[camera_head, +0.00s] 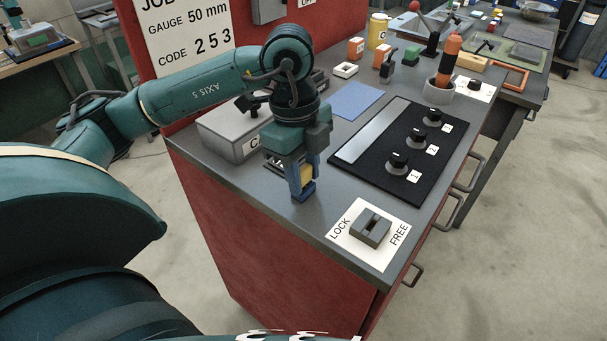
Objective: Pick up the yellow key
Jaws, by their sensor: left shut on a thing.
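My left gripper (303,190) points down over the bench top, near its front left edge. Its blue fingers are shut on the yellow key (307,174). Only a small yellow patch of the key shows between the fingers; the rest is hidden. I cannot tell whether the key touches the bench top. My right gripper is not in view.
A slotted grey block (371,229) sits on the LOCK/FREE plate to the right. A black panel (377,164) with three knobs lies behind it. A grey box (219,139) stands left of my gripper. A blue sheet (356,101) lies behind.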

